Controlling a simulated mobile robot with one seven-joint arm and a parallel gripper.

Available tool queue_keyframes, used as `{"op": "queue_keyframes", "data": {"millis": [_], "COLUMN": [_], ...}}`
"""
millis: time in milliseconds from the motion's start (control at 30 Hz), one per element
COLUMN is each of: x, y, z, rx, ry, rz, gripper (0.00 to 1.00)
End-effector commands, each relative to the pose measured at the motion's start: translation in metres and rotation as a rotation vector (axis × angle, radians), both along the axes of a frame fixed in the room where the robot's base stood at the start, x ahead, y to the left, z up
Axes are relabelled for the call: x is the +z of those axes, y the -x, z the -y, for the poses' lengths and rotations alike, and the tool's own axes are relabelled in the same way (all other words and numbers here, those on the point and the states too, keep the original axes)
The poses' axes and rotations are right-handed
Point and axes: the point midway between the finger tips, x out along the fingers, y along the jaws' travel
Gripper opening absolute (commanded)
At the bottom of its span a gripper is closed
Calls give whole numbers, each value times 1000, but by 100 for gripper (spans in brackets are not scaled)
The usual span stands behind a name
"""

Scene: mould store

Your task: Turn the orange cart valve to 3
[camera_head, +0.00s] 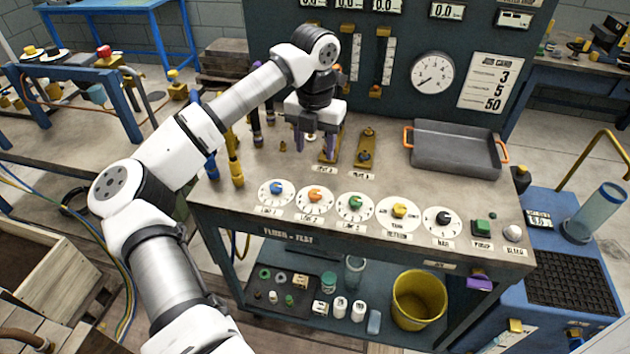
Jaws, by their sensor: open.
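The orange cart valve (315,194) is an orange knob on a round white dial, second from the left in the row on the cart's front edge. Numbers ring its dial, but they are too small to read, and I cannot tell where the knob points. A label plate lies in front of it. My gripper (316,146) points down over the cart top, behind the row of knobs and apart from the orange valve. Its purple-tipped fingers are open with nothing seen between them. They partly hide a brass fitting on the cart top.
A blue knob (277,187) is left of the orange valve; a green knob (355,201), yellow knob (399,210) and black knob (443,217) are to its right. A grey tray (455,164) with orange handles stands behind. A gauge panel (395,30) rises at the back.

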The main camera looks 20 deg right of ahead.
Motion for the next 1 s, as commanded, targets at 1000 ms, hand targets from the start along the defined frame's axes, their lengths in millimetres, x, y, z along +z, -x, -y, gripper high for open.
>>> {"op": "queue_keyframes", "data": {"millis": [1000], "x": [-136], "y": [0], "z": [0], "rx": [-2], "ry": [-1], "rz": [-1], "gripper": [51]}}
